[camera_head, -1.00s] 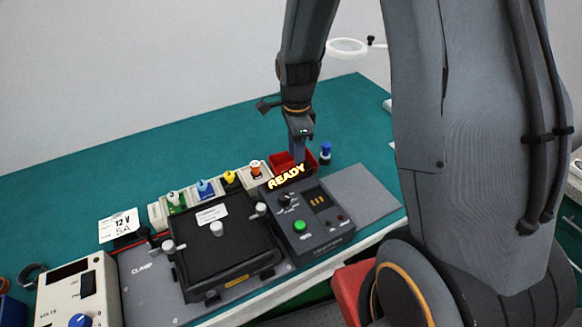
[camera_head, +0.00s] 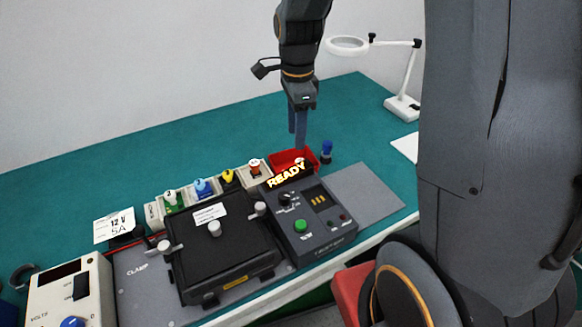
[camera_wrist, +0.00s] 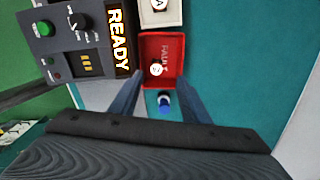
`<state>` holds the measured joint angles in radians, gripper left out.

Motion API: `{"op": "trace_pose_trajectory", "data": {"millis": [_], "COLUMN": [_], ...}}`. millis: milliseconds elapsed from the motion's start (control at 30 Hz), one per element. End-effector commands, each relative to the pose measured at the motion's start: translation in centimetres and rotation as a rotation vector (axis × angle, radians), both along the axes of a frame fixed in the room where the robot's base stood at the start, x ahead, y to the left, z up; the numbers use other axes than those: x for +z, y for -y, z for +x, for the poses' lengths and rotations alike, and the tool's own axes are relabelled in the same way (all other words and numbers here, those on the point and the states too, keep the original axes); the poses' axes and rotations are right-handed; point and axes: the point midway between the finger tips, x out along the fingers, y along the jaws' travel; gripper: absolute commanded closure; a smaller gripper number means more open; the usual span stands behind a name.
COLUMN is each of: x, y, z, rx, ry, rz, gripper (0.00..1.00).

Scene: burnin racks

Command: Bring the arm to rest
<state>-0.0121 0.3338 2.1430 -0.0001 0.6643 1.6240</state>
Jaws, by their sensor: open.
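My gripper (camera_head: 299,138) hangs pointing down above the red bin (camera_head: 308,155) at the back of the bench. In the wrist view the two fingers (camera_wrist: 158,98) stand apart with nothing between them, and the red bin (camera_wrist: 176,46) lies below and beyond them. A small white-topped piece (camera_wrist: 156,68) with a letter on it sits inside the bin. A blue-topped piece (camera_wrist: 165,103) stands just outside the bin; it also shows right of the bin in the head view (camera_head: 326,150).
The tester (camera_head: 312,222) with a lit READY sign stands in front of the bin, next to the black clamp fixture (camera_head: 228,255). A row of coloured pieces in holders (camera_head: 203,188) runs left of the bin. A magnifier lamp (camera_head: 402,105) stands at back right. The left rear bench is clear.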

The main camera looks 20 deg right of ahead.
Motion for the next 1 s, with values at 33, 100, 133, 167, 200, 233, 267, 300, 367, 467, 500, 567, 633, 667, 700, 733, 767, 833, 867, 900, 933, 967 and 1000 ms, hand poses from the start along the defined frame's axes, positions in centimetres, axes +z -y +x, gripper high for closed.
{"op": "trace_pose_trajectory", "data": {"millis": [33, 100, 133, 167, 200, 233, 267, 300, 367, 467, 500, 567, 633, 667, 700, 733, 767, 833, 867, 900, 933, 967, 1000], "x": [0.2, 0.3, 0.3, 0.3, 0.3, 0.3, 0.3, 0.3, 0.3, 0.3, 0.3, 0.2, 0.2, 0.1, 0.0, -0.1, -0.1, -0.3, -0.4, -0.5, -0.6, -0.7, -0.8], "y": [0.0, 0.0, 0.0, 0.0, 0.0, 0.0, 0.0, 0.0, 0.0, 0.0, 0.0, 0.0, 0.0, 0.0, 0.1, 0.1, 0.1, 0.1, 0.1, 0.2, 0.2, 0.2, 0.2], "z": [0.0, 0.0, 0.0, 0.0, 0.0, 0.0, 0.0, 0.0, 0.0, -0.1, -0.2, -0.5, -1.1, -1.5, -2.1, -2.6, -3.0, -4.2, -4.7, -5.3, -5.8, -6.2, -6.9], "rx": [0.0, 0.0, 0.0, 0.0, 0.0, 0.0, 0.0, 0.0, 0.0, 0.005, 0.016, 0.057, 0.144, 0.194, 0.271, 0.335, 0.402, 0.559, 0.624, 0.708, 0.77, 0.831, 0.912], "ry": [0.001, 0.0, 0.0, 0.0, 0.0, 0.0, 0.0, 0.0, 0.0, 0.0, 0.001, 0.004, 0.012, 0.015, 0.021, 0.027, 0.032, 0.044, 0.048, 0.054, 0.058, 0.062, 0.067], "rz": [0.0, 0.0, 0.0, 0.0, 0.0, 0.0, 0.0, 0.0, 0.0, 0.0, 0.0, 0.0, -0.001, -0.001, -0.002, -0.004, -0.006, -0.012, -0.014, -0.019, -0.023, -0.026, -0.031], "gripper": [0.57, 0.57, 0.57, 0.57, 0.57, 0.57, 0.57, 0.57, 0.57, 0.57, 0.57, 0.57, 0.57, 0.57, 0.57, 0.57, 0.57, 0.57, 0.57, 0.57, 0.57, 0.57, 0.57]}}
